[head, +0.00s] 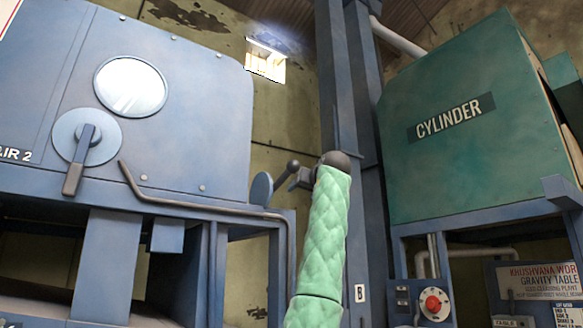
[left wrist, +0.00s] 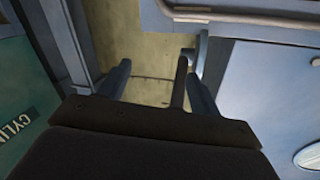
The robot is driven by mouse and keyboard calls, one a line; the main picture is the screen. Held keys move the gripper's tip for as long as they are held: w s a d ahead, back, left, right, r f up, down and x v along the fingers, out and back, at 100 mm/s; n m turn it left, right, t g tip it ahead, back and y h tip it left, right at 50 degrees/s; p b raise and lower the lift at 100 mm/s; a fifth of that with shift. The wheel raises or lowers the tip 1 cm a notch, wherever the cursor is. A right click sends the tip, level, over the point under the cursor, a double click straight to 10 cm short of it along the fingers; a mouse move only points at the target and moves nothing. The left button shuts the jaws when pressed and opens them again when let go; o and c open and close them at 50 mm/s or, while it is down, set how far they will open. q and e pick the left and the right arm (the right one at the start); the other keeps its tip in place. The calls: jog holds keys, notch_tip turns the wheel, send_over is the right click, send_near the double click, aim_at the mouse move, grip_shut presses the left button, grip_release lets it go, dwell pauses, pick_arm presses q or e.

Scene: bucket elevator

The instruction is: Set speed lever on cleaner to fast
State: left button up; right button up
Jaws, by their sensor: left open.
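A short lever (head: 284,174) with a dark round knob stands out from a blue disc (head: 261,188) on the right side of the blue machine (head: 215,110). No speed marking on it can be read. My left gripper (head: 298,181) is at the lever's knob end, small and partly hidden by my wrist. In the left wrist view my left gripper (left wrist: 157,70) is open. The dark lever (left wrist: 180,82) shows between its fingers, nearer the right finger, and the jaws are not closed on it. The disc (left wrist: 201,52) shows just beyond. My right gripper is out of view.
The machine's front has another lever (head: 74,176) on a round plate, beside lettering ending "IR 2", and a bent grey rail (head: 200,208). A blue post (head: 350,80) and a green CYLINDER machine (head: 470,150) stand to the right.

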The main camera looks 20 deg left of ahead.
aim_at(297, 163)
pick_arm(q)
jog(key=shift+n+y, duration=0.3)
jog(key=shift+y, duration=0.2)
jog(key=s+r, duration=0.1)
jog(key=r, duration=0.2)
jog(key=s+r, duration=0.1)
jog(key=r, duration=0.1)
jog(key=s+r, duration=0.2)
jog(key=r, duration=0.1)
jog(key=shift+d+r+p, duration=0.2)
jog(key=shift+r+p, duration=0.1)
jog(key=shift+r, duration=0.05)
jog(key=shift+r+p+x, duration=0.2)
jog(key=shift+p+x, duration=0.7)
jog(key=shift+x, duration=0.3)
jog(key=p+x, duration=0.2)
jog(key=x, duration=0.2)
jog(key=shift+w+a+p, duration=0.15)
jog(key=shift+p, duration=0.2)
jog(key=shift+w+a+f, duration=0.1)
jog(key=shift+w+a, duration=0.2)
jog(key=shift+w, duration=0.1)
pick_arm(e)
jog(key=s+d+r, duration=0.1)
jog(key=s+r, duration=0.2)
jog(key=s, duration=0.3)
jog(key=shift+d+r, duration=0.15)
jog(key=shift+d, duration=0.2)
